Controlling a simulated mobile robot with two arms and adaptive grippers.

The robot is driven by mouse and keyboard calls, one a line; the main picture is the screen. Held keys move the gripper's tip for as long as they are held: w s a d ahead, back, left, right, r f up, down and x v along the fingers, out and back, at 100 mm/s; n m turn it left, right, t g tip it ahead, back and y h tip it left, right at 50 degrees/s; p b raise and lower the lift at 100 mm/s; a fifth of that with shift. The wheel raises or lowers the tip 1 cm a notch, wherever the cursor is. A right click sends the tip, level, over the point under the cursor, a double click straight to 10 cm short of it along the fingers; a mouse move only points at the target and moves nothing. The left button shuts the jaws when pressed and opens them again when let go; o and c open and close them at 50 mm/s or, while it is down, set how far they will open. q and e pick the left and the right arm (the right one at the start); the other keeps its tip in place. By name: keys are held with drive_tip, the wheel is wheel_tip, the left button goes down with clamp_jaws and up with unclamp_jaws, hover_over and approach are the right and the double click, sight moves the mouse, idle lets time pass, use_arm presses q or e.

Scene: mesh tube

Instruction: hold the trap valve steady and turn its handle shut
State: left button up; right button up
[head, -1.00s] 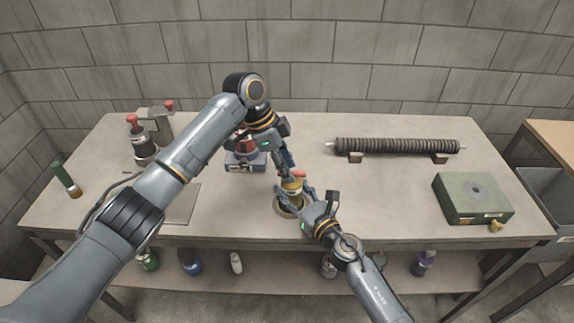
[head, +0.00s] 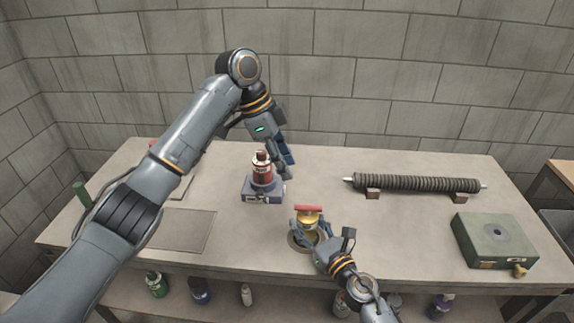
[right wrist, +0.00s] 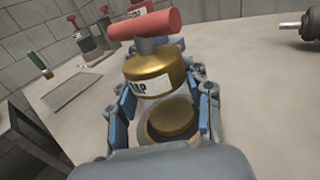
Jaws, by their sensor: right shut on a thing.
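The trap valve (head: 309,220) is a brass body with a red bar handle (head: 308,208) on top. It stands upright in a round ring (head: 293,241) on the bench, and the handle lies left to right. In the right wrist view the brass body (right wrist: 148,78) shows a label ending in "AP", with the red handle (right wrist: 145,24) above. My right gripper (head: 307,228) is shut on the trap valve, blue-padded fingers at both sides. My left gripper (head: 284,174) is behind and above the valve, apart from the handle. Its finger gap is unclear.
A ribbed dark tube (head: 415,184) rests on blocks at the back right. A green box (head: 494,240) sits at the right. The bench between tube and trap valve is clear.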

drive_tip(key=o, duration=1.4)
drive_tip(key=shift+s, duration=0.1)
